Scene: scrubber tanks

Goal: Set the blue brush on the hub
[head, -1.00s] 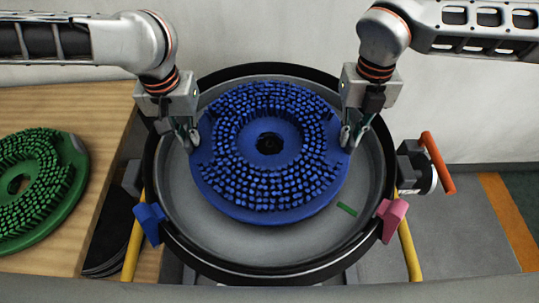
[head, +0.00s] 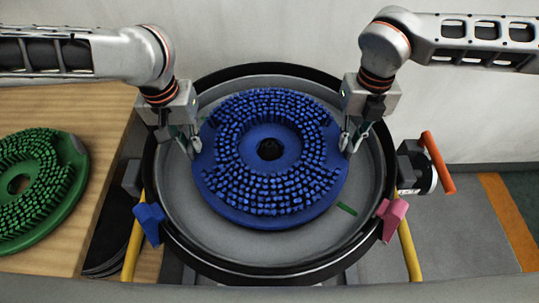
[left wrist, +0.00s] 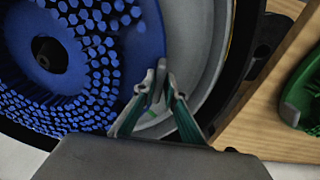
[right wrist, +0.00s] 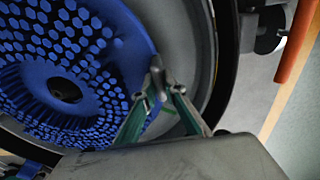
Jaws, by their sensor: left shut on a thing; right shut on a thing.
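The blue brush (head: 270,213) is a round disc with bristles facing up and a hole in its middle. It is inside the round grey tank (head: 181,210) with a black rim. My left gripper (head: 194,148) is shut on the brush's left edge, and its fingertips meet at the rim in the left wrist view (left wrist: 157,85). My right gripper (head: 346,145) is shut on the brush's right edge, as the right wrist view also shows (right wrist: 156,85). The hub is hidden under the brush; only a dark centre shows through the hole. I cannot tell whether the brush touches it.
A green brush (head: 38,190) lies on the wooden table (head: 90,115) at the left. A blue clamp (head: 149,218) and a pink clamp (head: 393,218) sit on the tank's front rim. An orange-red handle (head: 437,162) sticks out at right.

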